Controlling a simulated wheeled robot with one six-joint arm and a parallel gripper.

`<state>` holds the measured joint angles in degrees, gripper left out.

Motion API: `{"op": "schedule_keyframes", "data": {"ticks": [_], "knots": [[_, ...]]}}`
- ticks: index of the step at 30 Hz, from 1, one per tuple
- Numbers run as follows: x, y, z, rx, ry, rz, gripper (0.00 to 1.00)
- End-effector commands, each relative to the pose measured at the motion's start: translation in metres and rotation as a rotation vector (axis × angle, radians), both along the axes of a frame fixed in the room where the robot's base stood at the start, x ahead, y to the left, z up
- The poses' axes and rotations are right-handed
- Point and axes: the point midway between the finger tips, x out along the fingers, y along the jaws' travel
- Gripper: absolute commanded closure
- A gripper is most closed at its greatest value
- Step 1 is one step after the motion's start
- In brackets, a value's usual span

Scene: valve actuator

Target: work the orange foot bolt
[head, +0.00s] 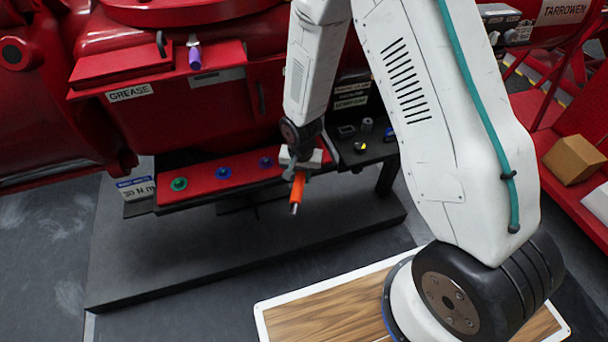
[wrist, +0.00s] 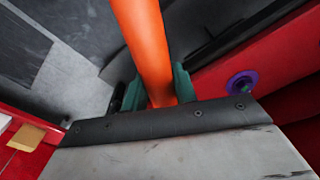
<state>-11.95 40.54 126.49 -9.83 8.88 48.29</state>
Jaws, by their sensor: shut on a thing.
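The orange foot bolt (head: 296,194) shows as a short orange rod below my gripper (head: 299,172), at the front edge of the red shelf in the head view. In the wrist view the orange foot bolt (wrist: 146,42) runs from the top edge down between the green jaw pads of my gripper (wrist: 152,88). The jaws are shut on it. Its far end lies outside the wrist view. I cannot tell whether it is seated in anything or hangs free.
A black shelf (head: 365,152) with small parts is on the right. A purple-handled item (head: 195,58) stands above. A low dark platform (head: 250,245) lies below; grey floor is clear at left.

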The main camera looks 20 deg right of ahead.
Motion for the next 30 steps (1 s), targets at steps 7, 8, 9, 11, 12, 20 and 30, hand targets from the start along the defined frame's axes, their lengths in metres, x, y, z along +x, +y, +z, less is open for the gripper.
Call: {"op": "schedule_keyframes", "data": {"ticks": [7, 8, 9, 11, 12, 20, 30], "knots": [[0.005, 0.008, 0.001, 0.001, -0.003, -0.06, 1.0], [0.006, 0.008, 0.001, 0.001, -0.003, -0.067, 1.0], [0.006, 0.009, 0.001, 0.001, -0.003, -0.074, 1.0], [0.007, 0.01, 0.001, 0.001, -0.004, -0.084, 1.0], [0.007, 0.011, 0.001, 0.001, -0.004, -0.089, 1.0], [0.007, 0.011, 0.001, 0.0, -0.003, -0.092, 1.0], [0.011, 0.017, 0.001, 0.001, -0.003, -0.141, 1.0]]}}
